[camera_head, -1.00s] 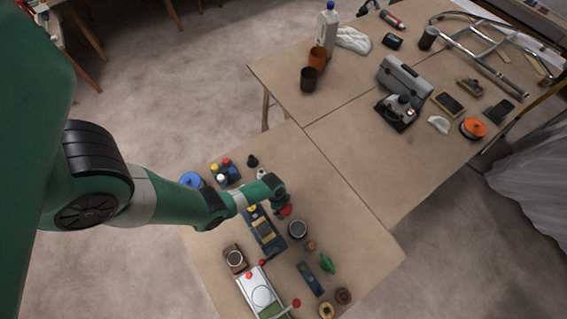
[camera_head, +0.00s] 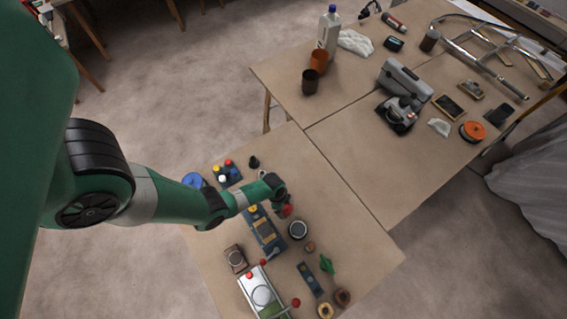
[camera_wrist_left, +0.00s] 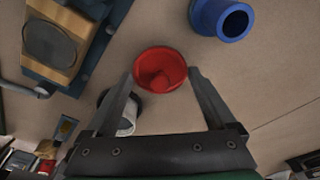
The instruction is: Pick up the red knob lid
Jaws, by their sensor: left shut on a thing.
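The red knob lid (camera_wrist_left: 160,70) is a round red dish shape with a knob in its middle. In the left wrist view it sits between the two fingertips of my left gripper (camera_wrist_left: 162,74), which is shut on it. In the head view the red lid (camera_head: 287,211) shows just below my left gripper (camera_head: 283,203), partly hidden by it. I cannot tell whether the lid touches the table. My right gripper is not in view.
A blue tool with a wooden block (camera_head: 263,233) lies close beside the lid. A blue hollow piece (camera_wrist_left: 222,18) lies near the lid. Several small objects crowd this table (camera_head: 350,235); its right part is clear.

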